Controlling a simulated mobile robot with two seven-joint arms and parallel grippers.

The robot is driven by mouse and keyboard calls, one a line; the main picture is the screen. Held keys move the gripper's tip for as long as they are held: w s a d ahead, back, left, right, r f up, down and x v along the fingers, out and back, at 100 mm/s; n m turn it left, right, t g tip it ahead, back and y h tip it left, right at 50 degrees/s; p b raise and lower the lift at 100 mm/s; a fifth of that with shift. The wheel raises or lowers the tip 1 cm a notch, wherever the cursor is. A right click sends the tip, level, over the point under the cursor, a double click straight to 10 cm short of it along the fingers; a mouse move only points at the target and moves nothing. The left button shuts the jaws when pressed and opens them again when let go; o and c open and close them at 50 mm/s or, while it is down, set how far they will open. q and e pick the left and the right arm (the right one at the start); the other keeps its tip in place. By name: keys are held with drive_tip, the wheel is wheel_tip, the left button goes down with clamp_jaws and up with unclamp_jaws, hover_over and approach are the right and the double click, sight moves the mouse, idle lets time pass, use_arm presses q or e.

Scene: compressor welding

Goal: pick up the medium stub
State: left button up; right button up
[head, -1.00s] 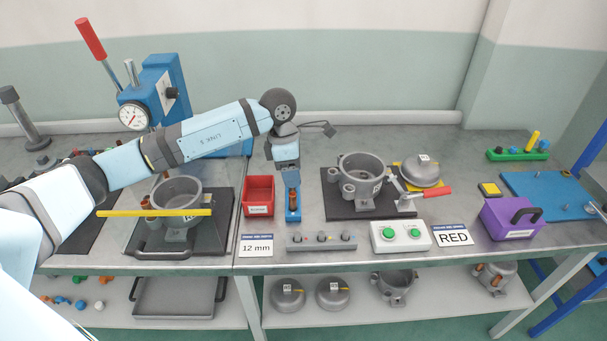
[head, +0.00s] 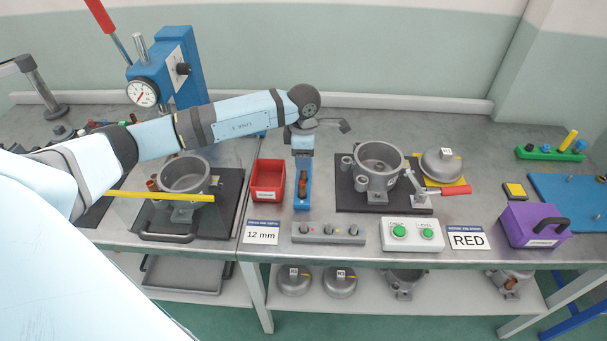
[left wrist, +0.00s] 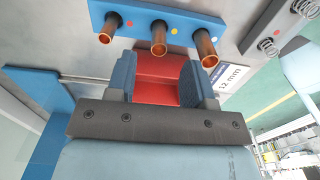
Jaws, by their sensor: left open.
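The blue stub rack (head: 301,203) stands on the bench right of the red bin, with a copper stub (head: 303,182) showing in the head view. In the left wrist view three copper stubs stand in a row on the rack (left wrist: 183,21): one at the left (left wrist: 106,28), a middle one (left wrist: 158,38), likely the medium stub, and one at the right (left wrist: 205,45). My left gripper (head: 302,153) is over the far end of the rack and hides part of it. In the left wrist view its jaws (left wrist: 160,75) are apart and empty, short of the stubs.
The red bin (head: 268,192) is close left of the rack. A compressor pot (head: 378,166) in a fixture stands to the right. A yellow bar (head: 160,197) crosses the left fixture.

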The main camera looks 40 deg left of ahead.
sight(303, 175)
use_arm(q)
wheel_tip(303, 175, down, 5)
drive_tip(key=shift+a+r+p, duration=0.1)
drive_tip(key=shift+p, duration=0.35)
clamp_jaws()
